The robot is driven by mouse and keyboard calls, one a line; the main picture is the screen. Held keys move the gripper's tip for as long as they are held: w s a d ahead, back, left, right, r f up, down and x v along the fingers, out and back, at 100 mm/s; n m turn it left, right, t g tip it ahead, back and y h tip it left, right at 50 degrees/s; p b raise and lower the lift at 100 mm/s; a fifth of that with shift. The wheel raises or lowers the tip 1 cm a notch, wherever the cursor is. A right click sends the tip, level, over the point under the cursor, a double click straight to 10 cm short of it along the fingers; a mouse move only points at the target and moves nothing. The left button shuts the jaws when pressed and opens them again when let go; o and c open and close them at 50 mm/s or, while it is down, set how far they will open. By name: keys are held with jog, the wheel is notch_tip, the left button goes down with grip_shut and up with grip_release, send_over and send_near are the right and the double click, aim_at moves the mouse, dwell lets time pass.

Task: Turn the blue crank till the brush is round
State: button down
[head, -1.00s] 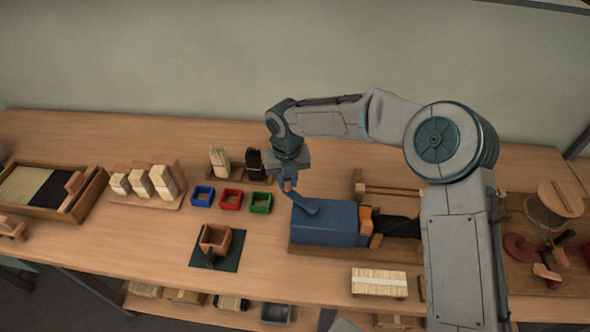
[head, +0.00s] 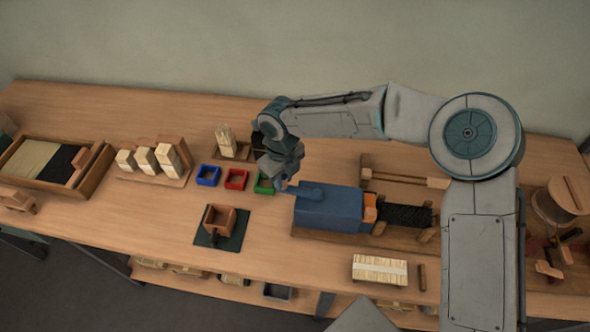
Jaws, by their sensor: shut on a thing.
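The blue crank (head: 306,188) sits on top of a blue box (head: 328,212) on a wooden base, right of the middle of the bench. My gripper (head: 281,184) is at the crank's left end, shut on it; the fingertips are small and partly hidden by the wrist. The brush (head: 407,215), a dark bristly length, comes out of the orange block (head: 370,208) at the box's right side.
Blue, red and green trays (head: 236,179) stand left of my gripper, the green one close to it. A brown open box (head: 220,218) sits on a dark mat. A bundle of pale bristles (head: 380,270) lies in front.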

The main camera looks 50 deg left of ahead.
jog(key=shift+s, duration=0.15)
jog(key=c, duration=1.2)
grip_release()
jog(key=shift+c, duration=0.2)
notch_tip(320, 180, up, 14)
jog(key=b, duration=0.1)
